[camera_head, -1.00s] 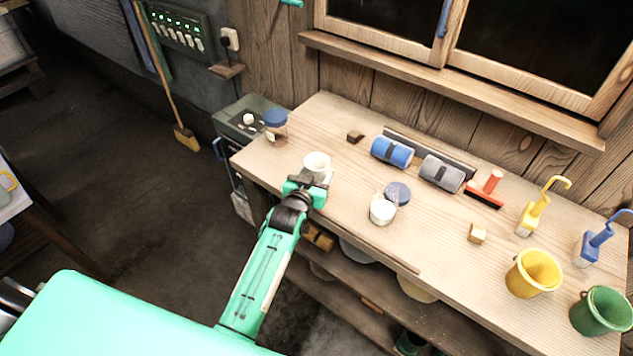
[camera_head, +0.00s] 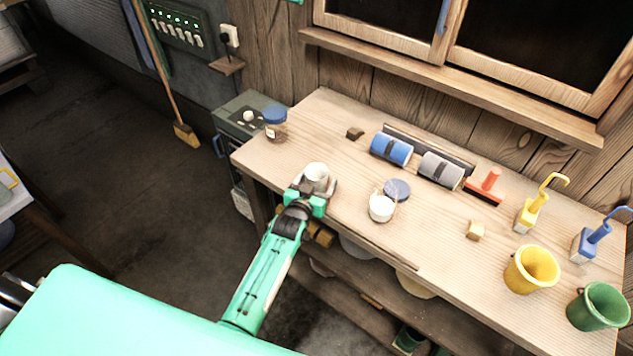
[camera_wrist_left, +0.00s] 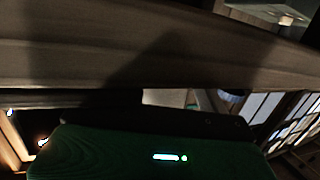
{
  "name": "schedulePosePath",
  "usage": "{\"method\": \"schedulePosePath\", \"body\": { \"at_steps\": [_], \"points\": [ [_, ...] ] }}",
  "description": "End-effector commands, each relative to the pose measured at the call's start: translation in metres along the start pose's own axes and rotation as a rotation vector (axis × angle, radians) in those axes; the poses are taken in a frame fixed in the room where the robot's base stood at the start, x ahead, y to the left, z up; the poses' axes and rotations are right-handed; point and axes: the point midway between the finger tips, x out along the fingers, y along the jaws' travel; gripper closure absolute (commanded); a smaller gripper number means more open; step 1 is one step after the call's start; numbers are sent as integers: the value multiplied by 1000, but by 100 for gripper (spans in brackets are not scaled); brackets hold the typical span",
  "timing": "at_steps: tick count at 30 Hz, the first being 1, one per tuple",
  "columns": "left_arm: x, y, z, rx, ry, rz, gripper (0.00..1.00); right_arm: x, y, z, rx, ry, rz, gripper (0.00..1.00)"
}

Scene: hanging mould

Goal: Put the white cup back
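The white cup (camera_head: 316,172) is at the front left part of the wooden workbench (camera_head: 345,225) in the head view. My left gripper (camera_head: 316,184) reaches in from the left with one finger on each side of the cup, and appears shut on it. The cup is upright, at or just above the bench top; its lower part is hidden by the fingers. The left wrist view is dark and shows mostly a wooden board, so it does not make the grip clear. My right gripper is not in view.
A blue-lidded jar (camera_head: 275,123) stands at the bench's left end. A white pot (camera_head: 381,208) and a blue-grey disc (camera_head: 397,190) are right of the cup. Blue (camera_head: 391,149) and grey (camera_head: 440,170) rollers lie behind. Yellow (camera_head: 531,269) and green (camera_head: 598,306) buckets stand right.

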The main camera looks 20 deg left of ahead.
Motion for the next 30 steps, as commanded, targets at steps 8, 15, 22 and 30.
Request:
{"method": "schedulePosePath", "body": {
  "at_steps": [8,15,22,30],
  "points": [
    [0,0,-2,0,0,0,23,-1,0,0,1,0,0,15],
    [-19,0,-1,0,0,0,23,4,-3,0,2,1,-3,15],
    [-62,0,0,0,-1,0,23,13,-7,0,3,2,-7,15],
    [-104,0,-1,0,-1,0,23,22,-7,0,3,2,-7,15]
  ]
}}
